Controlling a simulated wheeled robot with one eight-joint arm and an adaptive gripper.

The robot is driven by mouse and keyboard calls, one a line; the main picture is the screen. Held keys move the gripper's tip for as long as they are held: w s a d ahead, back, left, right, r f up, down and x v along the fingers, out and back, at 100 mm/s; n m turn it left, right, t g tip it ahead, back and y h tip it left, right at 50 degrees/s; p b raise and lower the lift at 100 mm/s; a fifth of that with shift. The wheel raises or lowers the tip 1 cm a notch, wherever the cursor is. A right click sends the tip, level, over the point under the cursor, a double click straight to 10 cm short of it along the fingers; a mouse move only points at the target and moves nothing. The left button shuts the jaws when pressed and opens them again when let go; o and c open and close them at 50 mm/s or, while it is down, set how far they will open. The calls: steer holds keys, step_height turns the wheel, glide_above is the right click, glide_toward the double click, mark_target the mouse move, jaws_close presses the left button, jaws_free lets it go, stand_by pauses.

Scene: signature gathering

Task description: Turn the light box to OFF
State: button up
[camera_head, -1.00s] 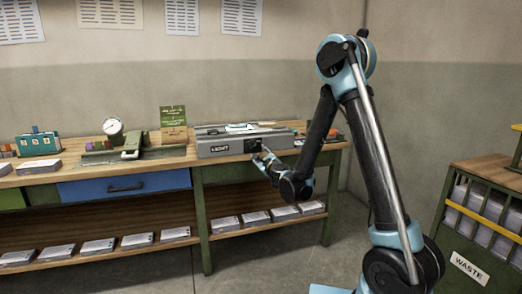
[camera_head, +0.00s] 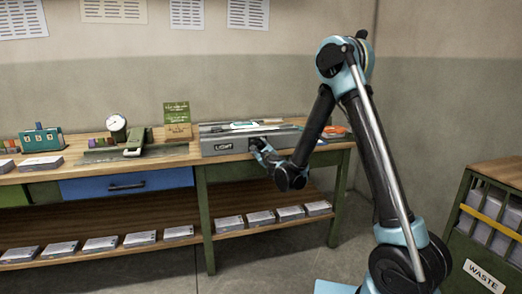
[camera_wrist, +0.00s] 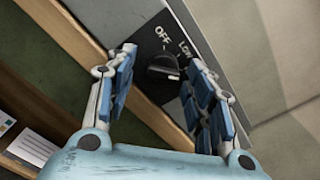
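The light box (camera_head: 224,146) is a grey box labelled LIGHT on the right of the workbench, with a dark control panel on its front. In the wrist view, its black rotary knob (camera_wrist: 163,68) sits on the dark plate, with OFF and LOW printed beside it. The knob's white mark points toward the lower right of the picture, away from OFF. My gripper (camera_wrist: 163,58) is open, its blue-padded fingers on either side of the knob with gaps visible. The right finger hides part of the dial. In the head view, my gripper (camera_head: 257,146) is at the panel.
The workbench (camera_head: 190,156) also holds a gauge (camera_head: 116,123), a teal device (camera_head: 41,138) and paper stacks (camera_head: 41,163). A blue drawer (camera_head: 125,185) is below. A waste bin (camera_head: 484,272) stands at the right. The floor between is clear.

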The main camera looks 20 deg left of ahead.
steer(key=shift+d, duration=0.1)
steer(key=c, duration=1)
steer(key=shift+n, duration=0.4)
steer(key=n, duration=0.3)
steer(key=shift+n, duration=0.4)
steer(key=n, duration=0.5)
steer(key=shift+d+r+n, duration=0.1)
steer(key=shift+r+n, duration=0.05)
steer(key=shift+n, duration=0.15)
steer(key=n, duration=0.5)
steer(key=shift+r, duration=0.1)
steer(key=n, duration=0.4)
steer(key=shift+n, duration=0.4)
